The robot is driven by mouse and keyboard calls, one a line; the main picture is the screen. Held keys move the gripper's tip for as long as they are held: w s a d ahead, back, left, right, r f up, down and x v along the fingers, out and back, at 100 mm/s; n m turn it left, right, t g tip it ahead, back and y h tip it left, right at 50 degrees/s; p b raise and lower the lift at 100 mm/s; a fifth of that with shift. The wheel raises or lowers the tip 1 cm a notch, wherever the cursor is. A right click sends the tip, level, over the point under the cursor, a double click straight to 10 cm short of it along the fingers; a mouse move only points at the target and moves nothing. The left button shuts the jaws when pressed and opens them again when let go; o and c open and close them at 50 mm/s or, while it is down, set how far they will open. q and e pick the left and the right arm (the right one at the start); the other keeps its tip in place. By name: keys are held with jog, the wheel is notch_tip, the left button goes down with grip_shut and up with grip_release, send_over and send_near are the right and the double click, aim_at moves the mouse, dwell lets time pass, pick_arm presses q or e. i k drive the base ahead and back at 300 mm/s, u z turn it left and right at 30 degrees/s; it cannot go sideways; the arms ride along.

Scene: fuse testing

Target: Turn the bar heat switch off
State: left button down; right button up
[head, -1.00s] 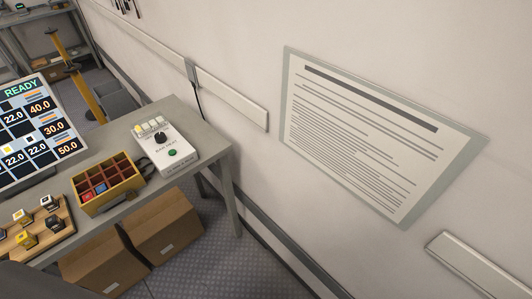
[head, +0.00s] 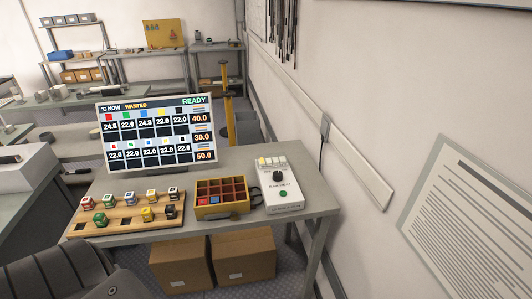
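The bar heat unit (head: 281,200) is a white box on the right end of the grey table. Its sloped face carries a black round knob (head: 278,176) above the printed label "BAR HEAT" and a green round button or lamp (head: 283,193) below it. A row of small pale blocks, one yellowish, sits along its back edge. The knob's pointer is too small to read. Neither of my grippers is in view, and nothing touches the unit.
A yellow compartment box (head: 222,210) with red and blue pieces stands left of the unit. A wooden board (head: 112,224) holds several coloured blocks. Behind them a monitor (head: 157,156) reads READY. Cardboard boxes (head: 245,266) sit under the table (head: 307,203). The wall closes the right side.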

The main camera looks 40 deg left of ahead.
aim_at(278, 175)
jog(key=u, duration=1.05)
